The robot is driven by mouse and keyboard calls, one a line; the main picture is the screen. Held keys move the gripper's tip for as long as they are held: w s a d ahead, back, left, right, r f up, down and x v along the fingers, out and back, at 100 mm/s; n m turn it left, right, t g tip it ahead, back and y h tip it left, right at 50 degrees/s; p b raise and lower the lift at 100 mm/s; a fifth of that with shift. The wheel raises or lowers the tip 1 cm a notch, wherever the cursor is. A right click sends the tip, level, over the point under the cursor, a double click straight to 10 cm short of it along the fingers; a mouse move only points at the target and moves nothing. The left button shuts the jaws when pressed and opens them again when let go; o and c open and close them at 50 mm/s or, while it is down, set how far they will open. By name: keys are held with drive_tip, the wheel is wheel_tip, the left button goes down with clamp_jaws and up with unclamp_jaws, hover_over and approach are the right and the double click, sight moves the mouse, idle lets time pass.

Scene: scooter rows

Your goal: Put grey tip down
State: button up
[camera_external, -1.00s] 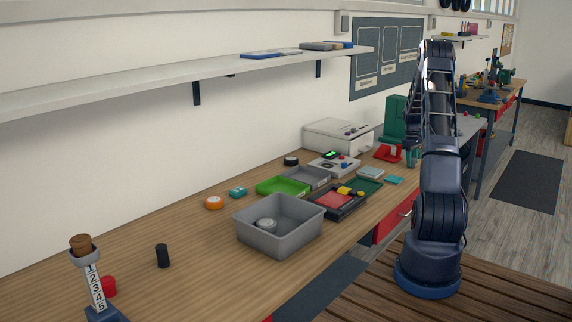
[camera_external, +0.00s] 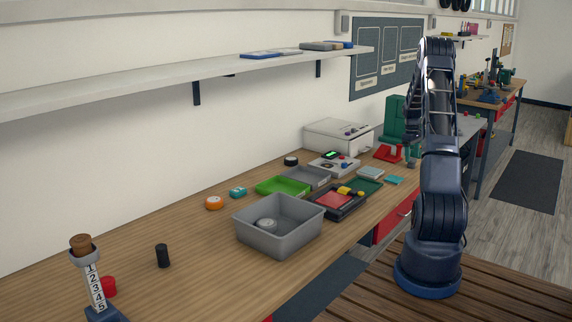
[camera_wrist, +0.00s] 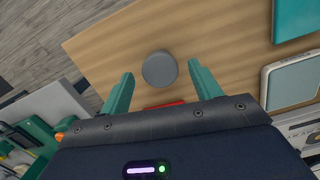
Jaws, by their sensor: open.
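A grey round piece, seen end-on as a disc (camera_wrist: 159,69), is in the wrist view over the wooden bench top. My gripper (camera_wrist: 160,78) has two teal fingers spread apart, one on each side of the piece, with a visible gap on both sides. In the external view my gripper (camera_external: 412,154) is low over the far right part of the bench, mostly hidden by my arm. The piece's height and its contact with the bench cannot be told clearly.
A red object (camera_wrist: 163,104) shows just behind the piece, near my palm. A teal block (camera_wrist: 296,18) and a pale rounded box (camera_wrist: 291,82) lie to the right. The bench edge runs along the left. A grey bin (camera_external: 283,241) with a round grey item (camera_external: 266,224) stands nearer the camera.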

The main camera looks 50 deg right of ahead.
wheel_tip(320, 180, up, 10)
drive_tip(key=w, duration=0.1)
drive_tip(key=shift+f, duration=0.2)
drive_tip(key=w+a+r, duration=0.3)
drive_tip(key=a+r, duration=0.1)
drive_tip(key=a, duration=0.3)
drive_tip(key=w+a+r+t+h, duration=0.1)
drive_tip(key=w+a+r, duration=0.2)
drive_tip(key=a+r, duration=0.3)
drive_tip(key=w+a+r, duration=0.3)
drive_tip(key=a, duration=0.4)
drive_tip(key=a+r+n+t, duration=0.1)
drive_tip(key=a+r, duration=0.2)
drive_tip(key=a, duration=0.7)
drive_tip(key=a+r+t, duration=0.1)
drive_tip(key=a+r, duration=0.3)
drive_tip(key=a, duration=0.5)
drive_tip(key=s+a+r+t, duration=0.1)
drive_tip(key=s+a, duration=0.3)
drive_tip(key=a, duration=0.5)
drive_tip(key=s+a+r, duration=0.1)
drive_tip(key=s+a, duration=0.4)
drive_tip(key=a, duration=0.4)
drive_tip(key=s+a+f+n+t, duration=0.1)
drive_tip(key=s+a+f, duration=0.3)
drive_tip(key=s+a, duration=0.7)
drive_tip(key=shift+s+a+t+y, duration=0.3)
drive_tip(key=shift+s+t+y, duration=0.1)
drive_tip(key=shift+s+t, duration=0.1)
